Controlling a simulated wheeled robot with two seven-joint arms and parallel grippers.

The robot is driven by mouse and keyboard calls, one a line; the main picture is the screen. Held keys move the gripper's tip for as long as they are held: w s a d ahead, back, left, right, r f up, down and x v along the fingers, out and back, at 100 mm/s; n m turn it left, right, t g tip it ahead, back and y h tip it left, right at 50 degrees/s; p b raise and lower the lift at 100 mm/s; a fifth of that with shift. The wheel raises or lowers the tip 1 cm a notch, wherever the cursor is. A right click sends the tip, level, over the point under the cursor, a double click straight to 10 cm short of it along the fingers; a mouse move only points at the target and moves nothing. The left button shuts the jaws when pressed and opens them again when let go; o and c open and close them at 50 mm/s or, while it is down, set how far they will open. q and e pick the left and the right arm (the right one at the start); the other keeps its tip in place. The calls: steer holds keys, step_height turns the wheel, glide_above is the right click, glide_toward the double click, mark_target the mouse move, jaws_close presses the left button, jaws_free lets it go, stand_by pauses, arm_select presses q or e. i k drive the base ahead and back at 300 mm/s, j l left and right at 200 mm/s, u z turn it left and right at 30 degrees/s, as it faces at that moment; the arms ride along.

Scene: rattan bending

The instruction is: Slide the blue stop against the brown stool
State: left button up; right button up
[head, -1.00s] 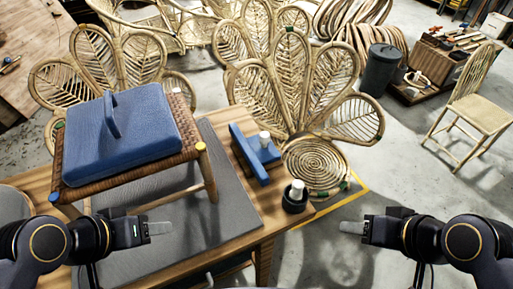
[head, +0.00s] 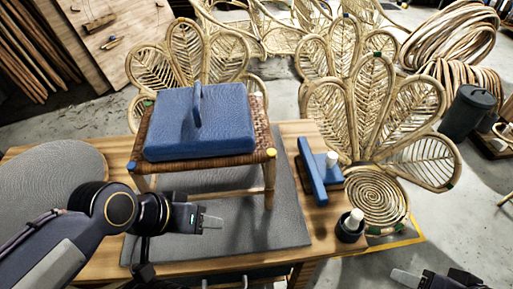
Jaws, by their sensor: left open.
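The brown stool (head: 253,166) has a woven seat and light legs. It stands on a grey mat (head: 285,228) on the workbench, with a blue block with an upright fin (head: 197,137) on its seat. The blue stop (head: 312,171) is a long upright blue bar with a base and a white knob, right of the stool. A gap shows between the stop and the stool's right legs. My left gripper (head: 213,222) is open and empty, in front of the stool and apart from the stop. My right gripper (head: 407,279) is partly cut off at the lower right edge.
A black cup with a white top (head: 350,227) stands near the bench's right front corner, close to the stop. A grey rounded pad (head: 50,180) lies at the left. Rattan chair backs (head: 370,110) stand behind the bench. A dark bin (head: 467,113) is at the right.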

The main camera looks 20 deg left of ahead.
mark_target(322, 169)
steer(key=k+j, duration=0.25)
steer(key=j, duration=0.2)
steer(key=k+j, duration=0.3)
steer(key=j, duration=0.2)
steer(key=k+j+z, duration=0.1)
steer(key=k+j, duration=0.15)
steer(key=j, duration=0.2)
steer(key=k+j, duration=0.3)
steer(key=j, duration=0.15)
steer(key=u, duration=0.65)
steer(key=l+u, duration=0.7)
steer(key=l, duration=0.2)
steer(key=l+u, duration=0.35)
steer(key=l, duration=0.4)
steer(key=k+l+u, duration=0.1)
steer(key=l, duration=0.35)
steer(key=k+l, duration=0.15)
steer(key=l, duration=0.7)
steer(key=k+l+u, duration=0.1)
steer(key=l, duration=0.3)
